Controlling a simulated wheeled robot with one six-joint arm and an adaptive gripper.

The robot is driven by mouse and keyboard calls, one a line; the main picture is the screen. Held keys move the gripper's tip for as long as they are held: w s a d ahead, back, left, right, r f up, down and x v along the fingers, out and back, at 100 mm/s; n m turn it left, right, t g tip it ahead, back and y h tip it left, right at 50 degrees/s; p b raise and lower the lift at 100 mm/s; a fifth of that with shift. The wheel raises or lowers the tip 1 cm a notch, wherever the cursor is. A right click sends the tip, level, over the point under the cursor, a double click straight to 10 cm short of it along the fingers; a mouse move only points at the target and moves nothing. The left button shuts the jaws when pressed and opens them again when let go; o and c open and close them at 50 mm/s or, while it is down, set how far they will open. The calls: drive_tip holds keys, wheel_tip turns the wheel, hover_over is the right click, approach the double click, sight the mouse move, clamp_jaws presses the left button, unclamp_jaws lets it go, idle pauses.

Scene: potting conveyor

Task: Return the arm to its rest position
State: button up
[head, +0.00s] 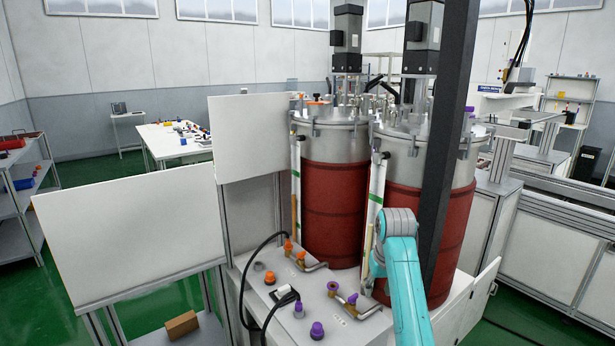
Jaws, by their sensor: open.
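My teal arm with a grey joint shows at the lower right of the head view, in front of the right-hand tank. My gripper is not in view, so I cannot see its jaws. Two large tanks with dark red jackets and metal tops stand side by side, the left tank (335,205) and the right tank (408,240). In the picture the arm overlaps the right tank; I cannot tell how far apart they are.
A pale bench (265,325) below the tanks carries orange and purple fittings and black cables. White panels (130,240) stand at the left. A white table (175,150) with small items and a shelf rack (22,190) are farther back. Green floor shows at the lower right.

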drive_tip(key=s+f+t, duration=0.1)
drive_tip(key=s+f, duration=0.4)
drive_tip(key=f, duration=0.6)
drive_tip(key=s+f+t, duration=0.2)
drive_tip(key=s+f, duration=0.3)
drive_tip(key=f, duration=0.6)
drive_tip(key=s+f+t, duration=0.1)
drive_tip(key=s+f, duration=0.4)
drive_tip(key=s, duration=0.4)
drive_tip(key=s+f+t, duration=0.2)
drive_tip(key=s+f, duration=0.3)
drive_tip(key=s, duration=0.3)
drive_tip(key=s+r+t, duration=0.2)
drive_tip(key=s+r, duration=0.1)
drive_tip(key=s, duration=0.8)
drive_tip(key=s+r+t, duration=0.1)
drive_tip(key=s+r, duration=0.1)
drive_tip(key=s, duration=0.9)
drive_tip(key=s+r+m+t, duration=0.1)
drive_tip(key=s+r+t, duration=0.2)
drive_tip(key=s+r, duration=1.1)
wheel_tip(320, 180, up, 4)
drive_tip(key=shift+s+r, duration=0.15)
